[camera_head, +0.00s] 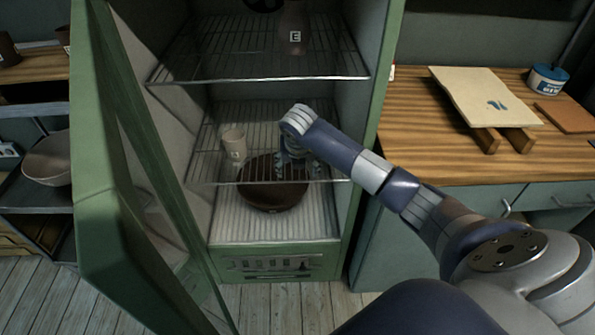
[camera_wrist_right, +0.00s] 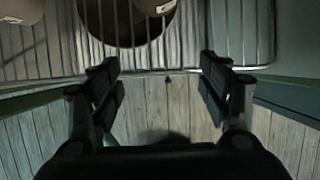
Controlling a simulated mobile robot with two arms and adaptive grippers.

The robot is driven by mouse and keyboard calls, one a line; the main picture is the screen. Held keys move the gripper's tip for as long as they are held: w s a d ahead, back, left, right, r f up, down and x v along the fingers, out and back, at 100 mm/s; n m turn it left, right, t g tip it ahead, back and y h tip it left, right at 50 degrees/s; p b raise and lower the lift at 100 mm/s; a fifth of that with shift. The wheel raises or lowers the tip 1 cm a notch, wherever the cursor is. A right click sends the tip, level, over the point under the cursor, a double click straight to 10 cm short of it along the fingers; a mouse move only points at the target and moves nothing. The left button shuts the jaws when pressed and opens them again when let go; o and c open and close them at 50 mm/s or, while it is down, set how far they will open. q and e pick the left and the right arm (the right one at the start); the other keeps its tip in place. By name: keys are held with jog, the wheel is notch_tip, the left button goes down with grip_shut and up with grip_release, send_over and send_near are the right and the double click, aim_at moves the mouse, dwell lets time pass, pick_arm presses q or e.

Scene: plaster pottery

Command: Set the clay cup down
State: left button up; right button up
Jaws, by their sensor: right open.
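My right gripper (camera_head: 300,163) is inside the open cabinet at the wire middle rack (camera_head: 222,172). In the wrist view its two fingers (camera_wrist_right: 165,85) are spread wide with nothing between them. A pale clay cup (camera_head: 233,143) stands upright on the rack, left of the gripper and apart from it. In the wrist view a pale rounded piece (camera_wrist_right: 154,4) is cut off by the top edge, beyond the fingers, and another (camera_wrist_right: 20,9) is at the top left. I cannot tell which is the task's cup. My left gripper is not in view.
A dark brown bowl (camera_head: 272,195) sits below the middle rack. An upper rack (camera_head: 215,68) holds a dark vessel (camera_head: 294,40). The green door (camera_head: 115,210) stands open at left. A wooden counter (camera_head: 425,125) with a pale board (camera_head: 485,95) is at right.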

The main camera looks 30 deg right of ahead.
jog(key=shift+s+a, duration=0.4)
jog(key=shift+s, duration=0.25)
jog(key=s+a+f+m+t+y, duration=0.1)
jog(key=s+a+f+m+y, duration=0.2)
jog(key=a+f+y, duration=0.6)
jog(key=s+a+f+m+t+y, duration=0.25)
jog(key=a+f, duration=0.45)
jog(key=a, duration=0.6)
jog(key=s+d+f+m+h, duration=0.45)
jog(key=s+f+m, duration=0.35)
jog(key=f, duration=0.3)
jog(key=s+d+f+m+h, duration=0.3)
jog(key=s+d+f+m, duration=0.2)
jog(key=s+f+m, duration=0.55)
jog(key=s+f+m+g+h, duration=0.1)
jog(key=s+f+g, duration=0.2)
jog(key=s, duration=1)
jog(key=s+f+m+g, duration=0.2)
jog(key=s+f, duration=0.5)
jog(key=s, duration=0.6)
jog(key=shift+f+g+h, duration=0.3)
jog(key=shift+g+h, duration=0.1)
jog(key=shift+g, duration=0.25)
